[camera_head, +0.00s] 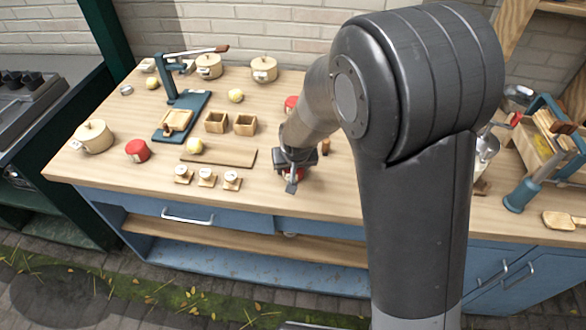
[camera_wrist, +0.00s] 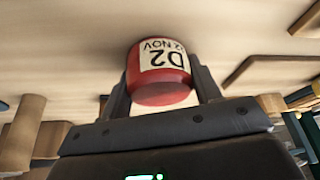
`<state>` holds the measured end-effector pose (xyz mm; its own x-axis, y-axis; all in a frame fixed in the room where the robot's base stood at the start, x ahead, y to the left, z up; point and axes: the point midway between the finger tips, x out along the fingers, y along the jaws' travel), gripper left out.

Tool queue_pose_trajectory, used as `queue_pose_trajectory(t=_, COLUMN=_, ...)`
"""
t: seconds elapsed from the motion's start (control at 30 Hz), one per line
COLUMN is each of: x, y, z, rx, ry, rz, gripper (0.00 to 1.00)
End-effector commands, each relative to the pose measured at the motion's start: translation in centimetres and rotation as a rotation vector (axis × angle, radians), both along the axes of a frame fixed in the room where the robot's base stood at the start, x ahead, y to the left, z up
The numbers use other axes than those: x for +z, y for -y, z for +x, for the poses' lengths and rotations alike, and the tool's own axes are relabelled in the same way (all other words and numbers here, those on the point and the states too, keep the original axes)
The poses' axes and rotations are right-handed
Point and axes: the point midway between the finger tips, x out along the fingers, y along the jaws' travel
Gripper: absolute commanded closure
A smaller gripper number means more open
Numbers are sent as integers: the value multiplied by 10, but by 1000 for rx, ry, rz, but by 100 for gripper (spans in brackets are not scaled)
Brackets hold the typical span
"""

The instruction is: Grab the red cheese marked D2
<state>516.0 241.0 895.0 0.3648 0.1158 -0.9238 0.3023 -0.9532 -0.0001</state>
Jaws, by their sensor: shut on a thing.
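The red cheese marked D2 (camera_wrist: 160,80) is a short red cylinder with a white label, reading upside down in the wrist view. It sits between the two fingers of my gripper (camera_wrist: 160,92), which is shut on it. In the head view my gripper (camera_head: 292,180) is low over the front middle of the wooden counter, right of the cutting board, and largely hides the cheese. The cheese is at or close to the counter top; I cannot tell if it touches.
Another red cheese (camera_head: 137,150) stands at the left, and a third (camera_head: 291,103) shows behind my arm. A flat board (camera_head: 230,157), several small labelled pieces, two wooden boxes (camera_head: 245,124) and a blue press (camera_head: 185,105) stand left of my gripper. A blue rack (camera_head: 545,140) is far right.

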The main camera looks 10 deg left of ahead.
Motion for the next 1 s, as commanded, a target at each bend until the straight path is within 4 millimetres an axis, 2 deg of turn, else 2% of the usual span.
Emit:
queue_pose_trajectory(t=0.03, x=0, y=0, z=0, rx=0, ry=0, rz=0, gripper=57)
queue_pose_trajectory(t=0.2, x=0, y=0, z=0, rx=0, ry=1, rz=0, gripper=70)
queue_pose_trajectory(t=0.53, x=4, y=0, z=0, rx=0, ry=1, rz=0, gripper=70)
queue_pose_trajectory(t=0.67, x=16, y=0, z=1, rx=0, ry=4, rz=2, gripper=70)
queue_pose_trajectory(t=0.8, x=42, y=-1, z=1, rx=0, ry=6, rz=4, gripper=70)
queue_pose_trajectory(t=1.0, x=68, y=45, z=-4, rx=-8, ry=3, rz=3, gripper=70)
